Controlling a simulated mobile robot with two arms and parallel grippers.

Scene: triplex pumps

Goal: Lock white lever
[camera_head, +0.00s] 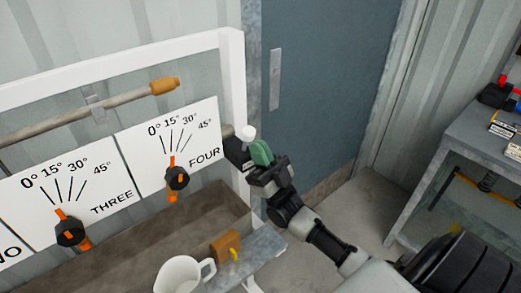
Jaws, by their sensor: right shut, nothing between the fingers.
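The white knob of the lever (248,132) sits on a dark mount at the right post of the white frame, beside the FOUR panel. My right gripper (260,152), with green fingers, is shut and empty just below and to the right of the knob. Its fingertips are very close to the knob; I cannot tell whether they touch. The lower part of the lever is hidden by the fingers and the dark mount. My left gripper is not in view.
Panels THREE (106,203) and FOUR (205,157) carry black-and-orange dials. A white mug (178,275) and a brown block (224,245) are below. A blue-grey door (325,80) stands behind my arm. A grey table (460,135) is at right.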

